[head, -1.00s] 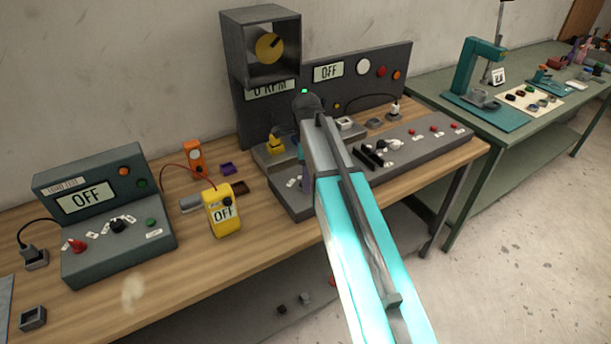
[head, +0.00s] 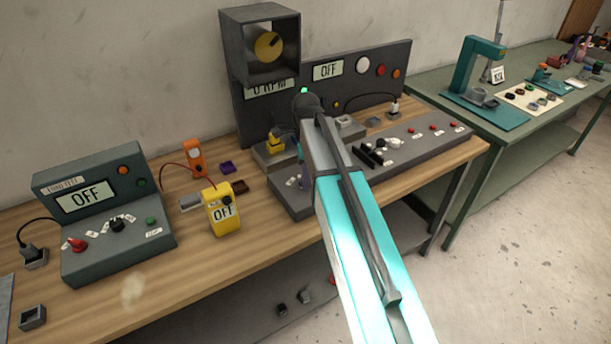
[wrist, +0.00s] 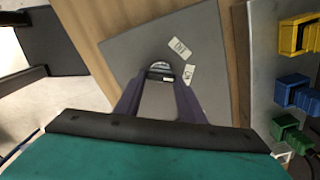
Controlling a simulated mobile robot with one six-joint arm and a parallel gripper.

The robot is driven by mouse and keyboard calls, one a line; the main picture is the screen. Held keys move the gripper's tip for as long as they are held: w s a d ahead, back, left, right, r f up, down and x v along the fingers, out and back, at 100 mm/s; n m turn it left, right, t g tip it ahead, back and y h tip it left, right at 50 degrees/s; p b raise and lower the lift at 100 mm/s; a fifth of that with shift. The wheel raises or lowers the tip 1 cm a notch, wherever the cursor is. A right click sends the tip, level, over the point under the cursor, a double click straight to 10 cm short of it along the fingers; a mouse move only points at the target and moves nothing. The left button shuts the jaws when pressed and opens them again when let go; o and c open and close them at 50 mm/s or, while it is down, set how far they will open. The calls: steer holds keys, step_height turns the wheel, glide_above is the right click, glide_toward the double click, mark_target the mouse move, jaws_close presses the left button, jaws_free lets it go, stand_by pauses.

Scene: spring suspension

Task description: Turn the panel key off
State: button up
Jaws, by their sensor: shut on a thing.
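The panel key (wrist: 160,70) is a small dark and light knob on the grey sloping panel (wrist: 215,55) in the wrist view. In the head view my arm hides the key, and only a bit of a purple finger shows by the left end of the grey control panel (head: 433,138).
Blue, yellow and green connectors (wrist: 290,92) stand close on the right in the wrist view. In the head view, a yellow meter (head: 222,212) and a green load box (head: 105,225) stand to the left. An upright panel with displays (head: 328,70) reading OFF and 0 RPM stands behind.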

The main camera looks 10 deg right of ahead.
steer(key=n, duration=0.6)
steer(key=shift+w, duration=0.2)
steer(key=n, duration=0.5)
steer(key=shift+w+a, duration=0.1)
steer(key=shift+a, duration=0.05)
steer(key=shift+n, duration=0.4)
steer(key=o, duration=1)
steer(key=shift+o, duration=0.2)
step_height(320, 180, up, 14)
steer(key=p, duration=0.9)
